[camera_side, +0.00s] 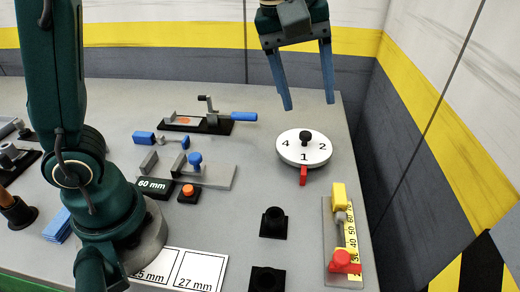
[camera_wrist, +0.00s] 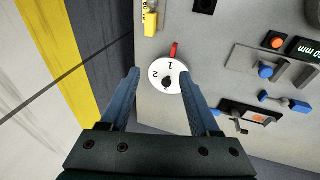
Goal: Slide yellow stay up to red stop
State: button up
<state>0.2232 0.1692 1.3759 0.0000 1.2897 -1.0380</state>
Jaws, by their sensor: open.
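The yellow stay (camera_side: 339,194) is a block at the far end of a grey plate (camera_side: 330,233) with a yellow millimetre scale (camera_side: 350,238), at the right of the table. A grey knob (camera_side: 340,216) is beside it. The red stop (camera_side: 344,262) is at the near end of the same scale, with a clear gap between them. In the wrist view the yellow stay (camera_wrist: 150,20) is near the top edge, and the red stop is out of frame. My gripper (camera_side: 309,106) is open and empty, high above the table's far right; its fingers (camera_wrist: 159,73) point down.
A white numbered dial (camera_side: 289,155) with a black knob and red pointer (camera_side: 303,175) lies between my gripper and the scale. Two black sockets (camera_side: 273,223) (camera_side: 267,281) stand left of the scale. A wall is close at the right.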

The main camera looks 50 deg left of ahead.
jog(key=w+d+f+g, duration=0.2)
jog(key=w+d+f, duration=0.2)
jog(key=d+f, duration=0.35)
jog(key=g, duration=0.2)
send_over(343, 215)
jog(key=shift+y, duration=0.4)
notch_tip(343, 215, down, 7)
jog(key=shift+w+a+f, duration=0.1)
jog(key=shift+a+f, duration=0.05)
jog(key=shift+f, duration=2.65)
grip_shut()
